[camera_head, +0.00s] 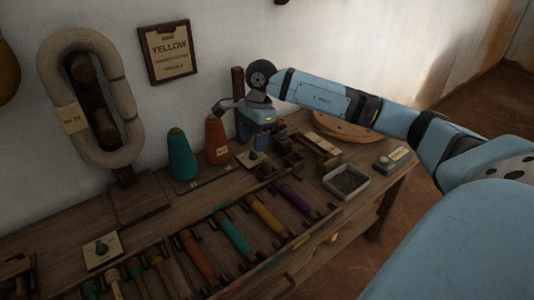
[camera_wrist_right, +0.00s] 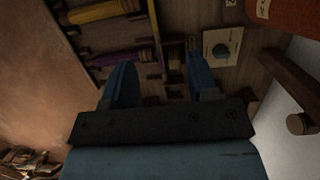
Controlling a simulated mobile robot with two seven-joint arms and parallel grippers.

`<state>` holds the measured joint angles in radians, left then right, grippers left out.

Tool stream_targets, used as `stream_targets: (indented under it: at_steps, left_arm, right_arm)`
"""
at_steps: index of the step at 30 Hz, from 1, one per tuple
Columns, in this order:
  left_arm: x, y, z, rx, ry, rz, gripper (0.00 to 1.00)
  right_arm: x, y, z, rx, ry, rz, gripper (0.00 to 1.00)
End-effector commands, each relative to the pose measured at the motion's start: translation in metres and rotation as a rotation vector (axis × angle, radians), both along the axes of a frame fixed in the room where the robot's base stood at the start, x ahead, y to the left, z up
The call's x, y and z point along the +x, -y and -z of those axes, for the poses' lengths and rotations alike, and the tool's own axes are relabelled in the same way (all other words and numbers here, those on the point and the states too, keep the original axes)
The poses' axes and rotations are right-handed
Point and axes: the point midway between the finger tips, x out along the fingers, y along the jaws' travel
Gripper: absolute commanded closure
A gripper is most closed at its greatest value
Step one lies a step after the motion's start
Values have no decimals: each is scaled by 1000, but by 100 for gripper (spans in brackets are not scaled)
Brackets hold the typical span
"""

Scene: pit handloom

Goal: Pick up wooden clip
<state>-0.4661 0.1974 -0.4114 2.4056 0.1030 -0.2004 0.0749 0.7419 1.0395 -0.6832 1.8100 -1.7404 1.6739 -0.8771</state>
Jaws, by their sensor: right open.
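My right gripper (camera_head: 257,138) is at the back of the wooden bench, just right of the orange cone (camera_head: 216,141). Its blue fingers stand apart in the right wrist view (camera_wrist_right: 162,72), with nothing held between them. Below and between them is a dark wooden compartment tray (camera_wrist_right: 172,50), which also shows in the head view (camera_head: 291,164). Small dark wooden pieces lie around it, but I cannot tell which is the wooden clip. My left gripper is not in view.
A teal cone (camera_head: 182,158) stands left of the orange one. A rack holds coloured bobbins, including a purple one (camera_head: 293,196). A grey tray (camera_head: 345,181), a small box (camera_head: 392,158) and a round wooden board (camera_head: 350,127) are at right. The wall is close behind.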

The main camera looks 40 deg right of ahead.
Motion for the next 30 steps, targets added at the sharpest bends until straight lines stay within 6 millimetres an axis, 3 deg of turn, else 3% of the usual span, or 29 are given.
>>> stream_targets:
  at_steps: [1, 3, 6, 16, 24, 30]
  left_arm:
    - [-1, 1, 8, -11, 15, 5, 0]
    - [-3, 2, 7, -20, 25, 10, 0]
    - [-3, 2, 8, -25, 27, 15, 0]
    - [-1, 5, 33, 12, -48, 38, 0]
    - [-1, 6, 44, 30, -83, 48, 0]
    - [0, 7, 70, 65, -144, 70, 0]
  right_arm:
    - [2, 21, 2, -79, 10, 0, 47]
    - [2, 41, -5, -152, 10, -1, 47]
    - [2, 53, -4, -203, 6, -1, 47]
    - [1, 54, 56, -208, 3, -2, 47]
    - [2, 54, 78, -207, 5, -1, 47]
    - [4, 53, 110, -205, 4, 0, 47]
